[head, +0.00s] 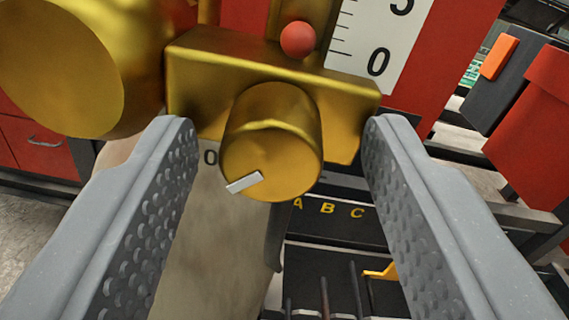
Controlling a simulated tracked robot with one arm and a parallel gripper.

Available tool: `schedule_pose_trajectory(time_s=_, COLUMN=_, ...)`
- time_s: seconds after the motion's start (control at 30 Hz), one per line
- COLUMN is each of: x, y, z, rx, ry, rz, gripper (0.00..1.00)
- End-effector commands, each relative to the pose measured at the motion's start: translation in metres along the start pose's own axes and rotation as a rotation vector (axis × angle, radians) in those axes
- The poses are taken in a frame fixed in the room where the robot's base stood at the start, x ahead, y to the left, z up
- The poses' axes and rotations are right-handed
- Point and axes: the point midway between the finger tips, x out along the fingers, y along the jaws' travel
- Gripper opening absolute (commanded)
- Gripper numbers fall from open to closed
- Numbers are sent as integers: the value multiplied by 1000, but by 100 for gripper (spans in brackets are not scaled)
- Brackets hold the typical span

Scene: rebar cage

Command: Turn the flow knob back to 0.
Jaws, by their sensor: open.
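The flow knob (278,145) is a brass cylinder on the front of a brass block (270,78). A white pointer mark (244,182) on its face points to the lower left. My gripper (281,132) is open, with one grey dimpled finger on each side of the knob. I see a gap between each finger and the knob, and nothing is held.
A red ball (298,39) sits above the block before a white scale (380,40) marked 0. A large brass cylinder (75,65) stands close at upper left. A dark rack (330,225) lettered A, B, C lies below. Red cabinets (35,145) stand behind.

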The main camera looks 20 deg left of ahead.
Motion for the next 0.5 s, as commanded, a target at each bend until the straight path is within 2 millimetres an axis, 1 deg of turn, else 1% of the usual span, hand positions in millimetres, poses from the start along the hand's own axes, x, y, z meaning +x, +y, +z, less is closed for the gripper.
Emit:
schedule_pose_trajectory(time_s=0.13, x=-6, y=0, z=0, rx=0, ry=2, rz=1, gripper=48)
schedule_pose_trajectory(time_s=0.27, x=-23, y=0, z=1, rx=-1, ry=2, rz=1, gripper=48)
schedule_pose_trajectory(time_s=0.5, x=-73, y=0, z=1, rx=0, ry=1, rz=1, gripper=48)
